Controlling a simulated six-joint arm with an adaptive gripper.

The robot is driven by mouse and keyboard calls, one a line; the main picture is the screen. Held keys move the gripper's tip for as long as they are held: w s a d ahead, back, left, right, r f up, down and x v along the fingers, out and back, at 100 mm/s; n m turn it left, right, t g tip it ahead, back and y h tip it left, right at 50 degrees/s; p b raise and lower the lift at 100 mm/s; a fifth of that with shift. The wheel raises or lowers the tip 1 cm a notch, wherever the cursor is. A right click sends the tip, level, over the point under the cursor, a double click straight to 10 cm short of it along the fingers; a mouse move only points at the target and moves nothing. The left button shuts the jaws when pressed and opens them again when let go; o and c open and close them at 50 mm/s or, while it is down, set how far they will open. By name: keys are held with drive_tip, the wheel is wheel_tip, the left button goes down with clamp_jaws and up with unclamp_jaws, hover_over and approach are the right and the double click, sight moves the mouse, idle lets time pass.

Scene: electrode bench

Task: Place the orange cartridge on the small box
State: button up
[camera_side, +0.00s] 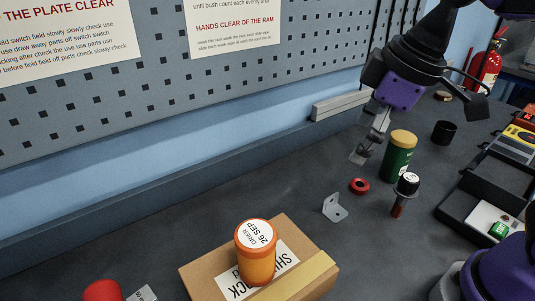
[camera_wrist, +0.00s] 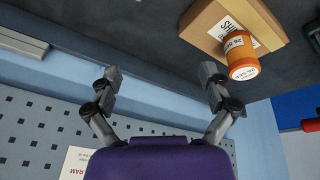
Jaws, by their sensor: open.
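The orange cartridge (camera_side: 257,260), with a white dated label on its top, stands upright on the small cardboard box (camera_side: 205,272) in the side view. The cartridge (camera_wrist: 243,66) and the box (camera_wrist: 197,27) also show at the upper right of the wrist view. My gripper (camera_side: 362,153) is at the upper right of the side view, above the bench and well apart from the cartridge. In the wrist view its two fingers (camera_wrist: 160,78) are spread wide with nothing between them. The cartridge's underside is hidden.
Near my gripper stand a green can with a yellow lid (camera_side: 398,160), a black-topped part (camera_side: 407,186), a red ring (camera_side: 359,186) and a metal bracket (camera_side: 335,208). A black tray (camera_side: 455,205) lies at right. A red object (camera_side: 102,290) is at bottom left. A pegboard (camera_side: 250,85) backs the bench.

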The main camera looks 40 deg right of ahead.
drive_tip(key=s+d+f+m+t+h, duration=0.1)
drive_tip(key=s+d+f+m+t, duration=0.1)
drive_tip(key=d+m, duration=0.4)
drive_tip(key=shift+s+d+f+m, duration=0.35)
drive_tip(key=shift+s+f+m, duration=0.15)
drive_tip(key=shift+s+f, duration=0.35)
